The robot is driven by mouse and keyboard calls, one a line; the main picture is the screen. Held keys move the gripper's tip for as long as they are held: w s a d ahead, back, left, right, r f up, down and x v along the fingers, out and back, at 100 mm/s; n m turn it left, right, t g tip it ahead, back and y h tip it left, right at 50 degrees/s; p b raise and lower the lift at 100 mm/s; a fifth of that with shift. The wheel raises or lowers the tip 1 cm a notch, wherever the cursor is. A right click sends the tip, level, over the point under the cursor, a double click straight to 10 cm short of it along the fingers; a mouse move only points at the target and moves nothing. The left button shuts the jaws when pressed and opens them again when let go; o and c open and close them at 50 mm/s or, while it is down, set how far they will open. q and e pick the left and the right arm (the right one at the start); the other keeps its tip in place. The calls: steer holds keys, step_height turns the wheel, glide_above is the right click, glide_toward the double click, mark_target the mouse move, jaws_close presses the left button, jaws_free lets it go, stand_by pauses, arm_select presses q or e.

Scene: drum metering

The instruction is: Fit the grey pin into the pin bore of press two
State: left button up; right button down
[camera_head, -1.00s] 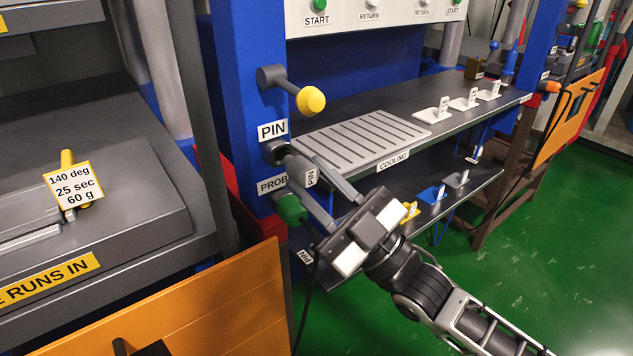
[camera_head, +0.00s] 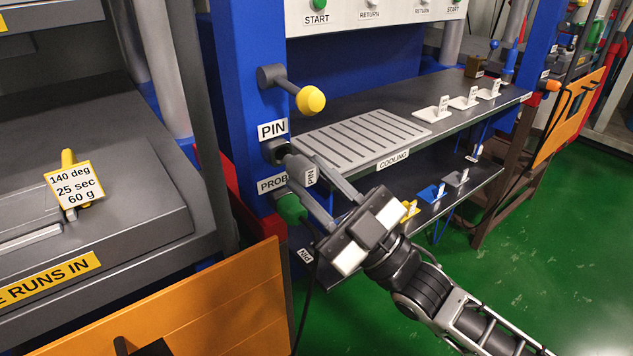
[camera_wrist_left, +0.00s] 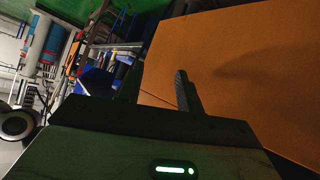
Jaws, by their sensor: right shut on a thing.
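The grey pin (camera_head: 298,162) with a PIN tag is held in my right gripper (camera_head: 304,170), which is shut on it. The pin's far end is at the dark round pin bore (camera_head: 273,150) in the blue post (camera_head: 245,80), under the PIN label. The pin looks roughly in line with the bore, but I cannot tell how deep it sits. My left gripper (camera_wrist_left: 158,90) shows only in the left wrist view, with its fingers apart and nothing seen between them.
A yellow-knobbed lever (camera_head: 310,99) sticks out above the bore. A green probe handle (camera_head: 291,208) is just below it. A slotted cooling rack (camera_head: 360,138) lies on the shelf to the right. An orange panel (camera_head: 215,305) stands at lower left; it probably fills the left wrist view too.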

mark_target(303, 175)
steer(key=shift+w+a+b, duration=0.2)
steer(key=shift+w+a, duration=0.3)
steer(key=shift+w, duration=0.2)
steer(key=shift+w+a+b, duration=0.2)
steer(key=shift+w+a, duration=0.25)
steer(key=shift+w, duration=0.2)
stand_by(0.4)
steer(key=c, duration=1.1)
jaws_free()
steer(key=shift+o, duration=0.2)
steer(key=shift+d+f, duration=0.1)
steer(key=shift+f, duration=0.05)
steer(key=v, duration=1.5)
steer(key=shift+s+d+b, duration=0.25)
steer(key=shift+b, duration=0.1)
steer(key=shift+f, duration=0.1)
